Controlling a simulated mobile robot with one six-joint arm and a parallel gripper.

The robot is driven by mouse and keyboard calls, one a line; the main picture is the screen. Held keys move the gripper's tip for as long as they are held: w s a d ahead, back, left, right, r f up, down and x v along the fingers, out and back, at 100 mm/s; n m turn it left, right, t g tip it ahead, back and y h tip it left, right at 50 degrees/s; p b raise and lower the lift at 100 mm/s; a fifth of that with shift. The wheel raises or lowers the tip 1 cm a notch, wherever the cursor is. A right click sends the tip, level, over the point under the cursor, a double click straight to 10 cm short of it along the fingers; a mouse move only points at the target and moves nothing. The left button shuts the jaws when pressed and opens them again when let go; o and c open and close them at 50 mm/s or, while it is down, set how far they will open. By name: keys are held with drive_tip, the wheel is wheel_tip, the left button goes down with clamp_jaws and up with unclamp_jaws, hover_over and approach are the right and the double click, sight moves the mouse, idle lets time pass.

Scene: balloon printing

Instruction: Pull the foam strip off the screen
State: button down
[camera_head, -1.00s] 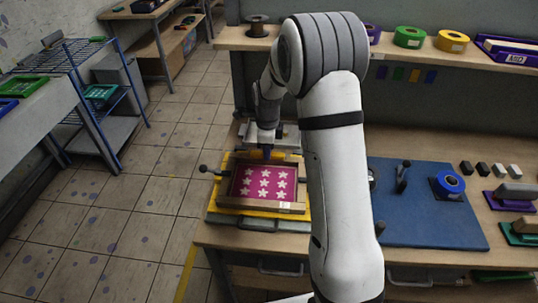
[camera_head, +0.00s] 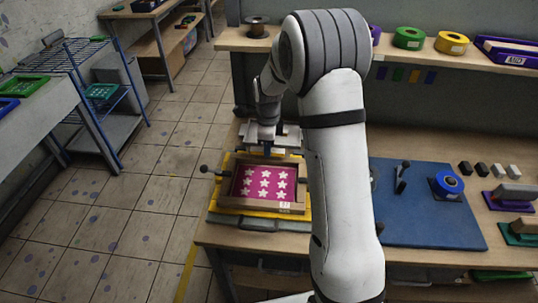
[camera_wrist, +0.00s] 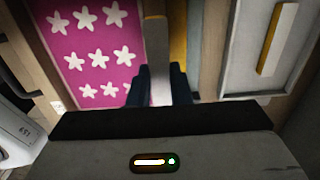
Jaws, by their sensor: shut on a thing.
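The screen (camera_head: 264,188) is a wooden frame around a magenta sheet with white stars. It lies on a yellow base at the left end of the bench. In the wrist view the magenta sheet (camera_wrist: 92,45) fills the upper left. My gripper (camera_head: 267,150) is at the screen's far edge. In the wrist view my gripper (camera_wrist: 162,82) has its dark fingers shut on the foam strip (camera_wrist: 157,50), a pale grey bar with a tan end, beside the sheet. I cannot tell whether the strip still touches the screen.
A grey tray (camera_wrist: 250,45) with a yellow bar lies right of the strip in the wrist view. A blue mat (camera_head: 430,215) with a tape roll (camera_head: 447,184) is right of my arm. A black-knobbed lever (camera_head: 205,169) sticks out left of the screen.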

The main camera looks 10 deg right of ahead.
drive_tip(key=shift+r+p, duration=2.2)
drive_tip(key=shift+r, duration=1.7)
